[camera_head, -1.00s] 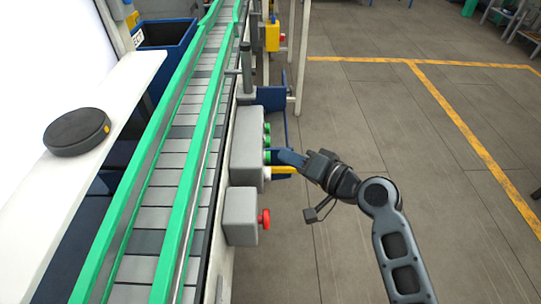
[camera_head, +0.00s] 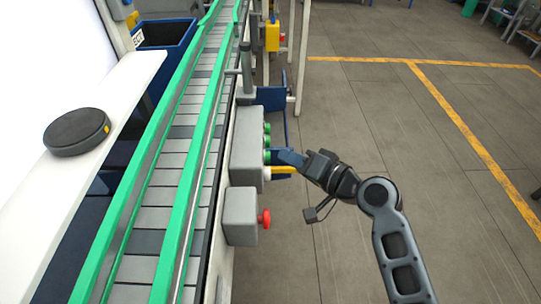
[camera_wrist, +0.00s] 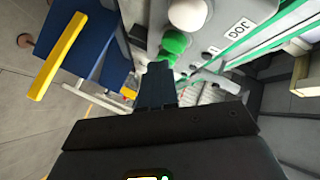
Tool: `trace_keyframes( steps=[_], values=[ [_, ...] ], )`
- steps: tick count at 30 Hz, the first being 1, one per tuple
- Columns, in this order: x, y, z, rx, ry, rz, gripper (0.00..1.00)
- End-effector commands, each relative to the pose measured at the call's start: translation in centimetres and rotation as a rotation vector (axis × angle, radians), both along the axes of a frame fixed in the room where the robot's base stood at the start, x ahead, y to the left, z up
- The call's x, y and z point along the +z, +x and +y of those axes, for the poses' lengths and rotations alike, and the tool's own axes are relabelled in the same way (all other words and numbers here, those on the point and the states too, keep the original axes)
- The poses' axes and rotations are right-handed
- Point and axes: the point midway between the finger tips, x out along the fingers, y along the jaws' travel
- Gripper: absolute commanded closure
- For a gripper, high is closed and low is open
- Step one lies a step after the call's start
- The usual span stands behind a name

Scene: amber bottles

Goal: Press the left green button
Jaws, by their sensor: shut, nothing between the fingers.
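A grey control box (camera_head: 247,146) is fixed to the conveyor's right side, with green buttons (camera_head: 267,141) in a row on its right face. My gripper (camera_head: 281,156) is shut and empty, its tip pointing left at the button nearest the camera in that row. In the wrist view the shut fingers (camera_wrist: 158,72) end right beside a green button (camera_wrist: 175,43). A white round button (camera_wrist: 187,13) sits beyond it, near a JOG label. I cannot tell whether the fingertips touch the green button, as they cover part of its surroundings.
A second grey box (camera_head: 240,216) with a red button (camera_head: 265,219) stands nearer the camera. The green-railed conveyor (camera_head: 170,160) runs on the left. The floor (camera_head: 400,130) at right is open.

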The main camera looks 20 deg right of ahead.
Motion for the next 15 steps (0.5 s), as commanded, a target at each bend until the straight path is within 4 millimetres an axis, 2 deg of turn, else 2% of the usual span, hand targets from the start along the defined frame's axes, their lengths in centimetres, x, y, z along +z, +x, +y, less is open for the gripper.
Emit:
trace_keyframes(
  steps=[15],
  values=[
    [0.04, 0.27, 0.83, 0.0, 0.0, 0.0, 1.0]
  ],
)
